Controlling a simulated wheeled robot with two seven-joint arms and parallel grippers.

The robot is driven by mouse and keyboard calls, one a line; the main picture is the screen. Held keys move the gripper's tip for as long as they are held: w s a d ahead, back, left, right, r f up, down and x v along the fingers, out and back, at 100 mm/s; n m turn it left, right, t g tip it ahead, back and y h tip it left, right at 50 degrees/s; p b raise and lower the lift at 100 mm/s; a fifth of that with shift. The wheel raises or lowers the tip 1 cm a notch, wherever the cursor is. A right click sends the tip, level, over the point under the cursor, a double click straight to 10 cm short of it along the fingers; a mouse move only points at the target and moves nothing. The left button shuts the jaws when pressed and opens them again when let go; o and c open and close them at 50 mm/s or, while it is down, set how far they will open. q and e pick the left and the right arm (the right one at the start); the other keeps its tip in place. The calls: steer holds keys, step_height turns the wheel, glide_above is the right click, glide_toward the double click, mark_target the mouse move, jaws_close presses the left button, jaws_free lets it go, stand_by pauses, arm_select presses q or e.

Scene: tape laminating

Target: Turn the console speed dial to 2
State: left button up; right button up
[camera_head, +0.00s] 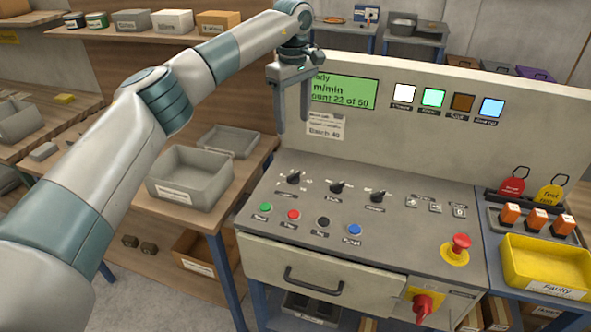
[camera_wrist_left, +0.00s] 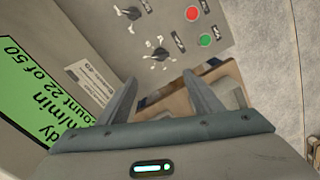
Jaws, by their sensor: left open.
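The console (camera_head: 400,235) has a row of three black dials on its sloped top: a left dial (camera_head: 294,177), a middle dial (camera_head: 337,187) and a right dial (camera_head: 377,196). Their labels are too small to read, so I cannot tell which is the speed dial or its setting. My left gripper (camera_head: 292,125) is open and empty, fingers down, in front of the upright panel and above the left dial, apart from it. In the left wrist view the left dial (camera_wrist_left: 160,54) lies just beyond my open fingertips (camera_wrist_left: 160,82). My right gripper is not in view.
A green screen (camera_head: 343,91) is close beside my left gripper. Green, red, black and blue buttons (camera_head: 323,222) line the front below the dials. A red emergency knob (camera_head: 461,244) stands at right. A grey tray (camera_head: 190,178) and yellow bin (camera_head: 545,268) flank the console.

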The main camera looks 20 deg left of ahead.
arm_select(q)
steer(key=p, duration=0.3)
glide_above(294, 174)
step_height(294, 174, down, 7)
step_height(294, 174, down, 9)
steer(key=shift+s+f+p, duration=0.1)
steer(key=shift+f+p, duration=0.05)
steer(key=shift+p, duration=1.1)
steer(key=shift+f, duration=0.5)
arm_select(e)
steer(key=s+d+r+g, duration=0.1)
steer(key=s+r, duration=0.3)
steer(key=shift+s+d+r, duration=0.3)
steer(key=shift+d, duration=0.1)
arm_select(q)
steer(key=c, duration=1.1)
